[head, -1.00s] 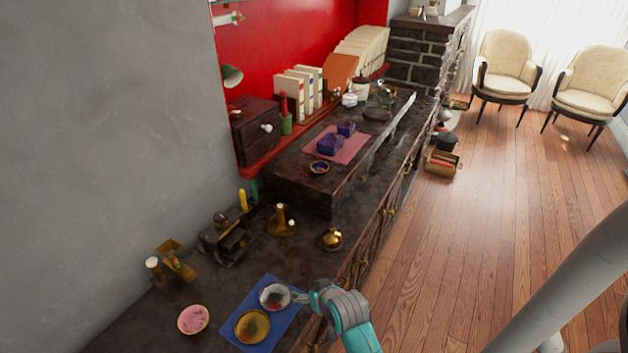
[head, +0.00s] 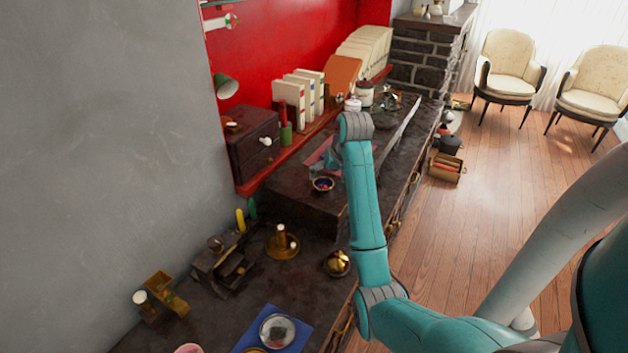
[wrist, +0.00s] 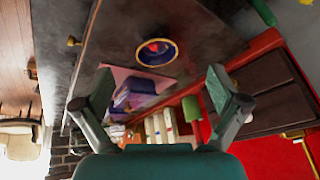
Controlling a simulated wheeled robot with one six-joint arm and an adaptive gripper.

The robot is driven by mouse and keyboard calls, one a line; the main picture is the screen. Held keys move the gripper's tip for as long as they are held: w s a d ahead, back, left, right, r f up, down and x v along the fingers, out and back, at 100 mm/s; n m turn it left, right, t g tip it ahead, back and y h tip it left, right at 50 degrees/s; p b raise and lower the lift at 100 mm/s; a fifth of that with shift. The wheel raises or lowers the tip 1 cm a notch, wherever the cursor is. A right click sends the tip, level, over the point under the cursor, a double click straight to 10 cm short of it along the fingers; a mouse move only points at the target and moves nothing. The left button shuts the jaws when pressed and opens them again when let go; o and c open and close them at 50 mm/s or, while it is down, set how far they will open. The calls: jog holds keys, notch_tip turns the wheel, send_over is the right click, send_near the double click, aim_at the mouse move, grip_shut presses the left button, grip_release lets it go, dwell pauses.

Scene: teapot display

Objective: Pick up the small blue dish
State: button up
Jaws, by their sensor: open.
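The small blue dish (head: 322,185) sits on the raised dark counter, near its front left end, in the head view. It is round with a blue and gold rim and something red inside. In the wrist view the dish (wrist: 156,52) is beyond my fingertips, above the middle of the picture. My gripper (wrist: 160,93) is open and empty, its two fingers spread wide, apart from the dish. In the head view my wrist hides most of the gripper, which is over the counter close to the dish.
A pink mat (wrist: 121,75) with purple boxes (wrist: 134,92) lies beside the dish. A dark drawer cabinet (head: 252,142), books (head: 300,92) and a green candle holder (head: 286,135) stand along the red wall. A brass ball-shaped pot (head: 337,263) sits on the lower counter.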

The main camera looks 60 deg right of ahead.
aim_at(322, 187)
jog(key=w+d+f, duration=0.1)
jog(key=f, duration=0.1)
jog(key=w+d+f, duration=0.1)
jog(key=w+f, duration=0.1)
jog(key=f, duration=0.1)
jog(key=w+d+f, duration=0.1)
jog(key=d+f, duration=0.1)
jog(key=shift+w+f, duration=0.3)
jog(key=shift+f, duration=0.05)
jog(key=shift+c, duration=0.2)
jog(key=c, duration=1.1)
